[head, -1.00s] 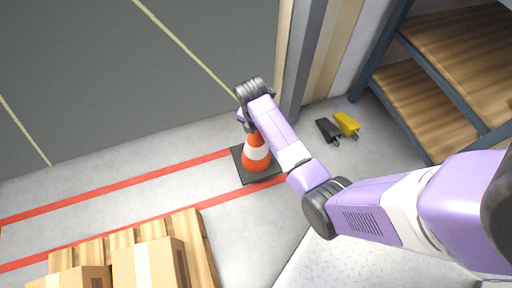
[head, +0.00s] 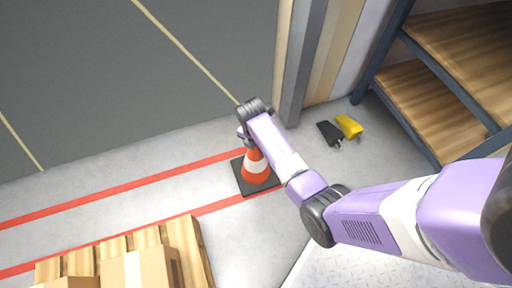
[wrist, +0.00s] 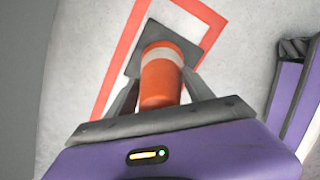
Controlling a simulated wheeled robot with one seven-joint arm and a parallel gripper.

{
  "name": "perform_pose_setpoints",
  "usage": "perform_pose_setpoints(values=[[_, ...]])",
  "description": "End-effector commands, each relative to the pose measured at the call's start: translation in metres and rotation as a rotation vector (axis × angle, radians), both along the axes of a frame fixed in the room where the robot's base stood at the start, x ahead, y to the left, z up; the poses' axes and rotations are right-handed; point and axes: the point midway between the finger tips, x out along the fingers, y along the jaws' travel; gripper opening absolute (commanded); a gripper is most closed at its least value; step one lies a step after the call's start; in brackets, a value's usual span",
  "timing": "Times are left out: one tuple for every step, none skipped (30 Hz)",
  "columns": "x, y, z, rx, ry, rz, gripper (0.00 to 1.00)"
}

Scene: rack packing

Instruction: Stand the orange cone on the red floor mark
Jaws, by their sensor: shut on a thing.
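The orange cone (head: 256,174) with a white band and a black square base (head: 241,183) is upright in the head view. My gripper (head: 250,141) is shut on its upper part. The wrist view shows the cone (wrist: 160,82) between the two fingers (wrist: 160,95), its dark base beyond. Red floor lines (head: 130,184) run along the grey floor, and the base overlaps the area between them at their right end. The wrist view shows red lines (wrist: 122,50) on both sides of the base. I cannot tell whether the base touches the floor.
A wooden pallet (head: 190,240) with cardboard boxes (head: 135,270) stands at bottom left. A grey post (head: 302,65) and wall panels rise behind the gripper. Black and yellow items (head: 349,126) lie to the right, near a wooden-shelved rack (head: 425,110). Floor left of the cone is clear.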

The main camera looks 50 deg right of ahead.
Motion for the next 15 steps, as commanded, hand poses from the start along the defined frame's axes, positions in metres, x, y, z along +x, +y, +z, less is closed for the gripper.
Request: perform_pose_setpoints(values=[[0.0010,-0.0003,0.0015,-0.001,-0.002,0.000,0.00],[0.0010,-0.0002,0.0013,-0.001,-0.002,0.000,0.00],[0.0009,-0.0002,0.0004,-0.001,-0.002,0.000,0.00],[0.0009,-0.0002,-0.0004,-0.001,-0.001,0.000,0.00],[0.0008,-0.0001,-0.0013,-0.001,-0.001,0.000,0.00],[-0.0001,0.0002,-0.0021,0.000,0.001,0.001,0.67],[-0.0001,0.0002,-0.0019,0.000,0.001,0.001,0.72],[0.0000,0.0003,-0.0019,0.000,0.001,0.001,0.78],[-0.0001,0.0002,-0.0019,0.000,0.001,0.001,0.83],[-0.0001,0.0002,-0.0019,0.000,0.001,0.001,0.83],[-0.0001,0.0002,-0.0019,0.000,0.001,0.001,0.83],[-0.0001,0.0002,-0.0019,0.000,0.001,0.001,0.83],[-0.0001,0.0002,-0.0019,0.000,0.001,0.001,0.83],[-0.0001,0.0002,-0.0019,0.000,0.001,0.001,0.83],[-0.0001,0.0003,-0.0018,0.000,0.001,0.001,0.83]])
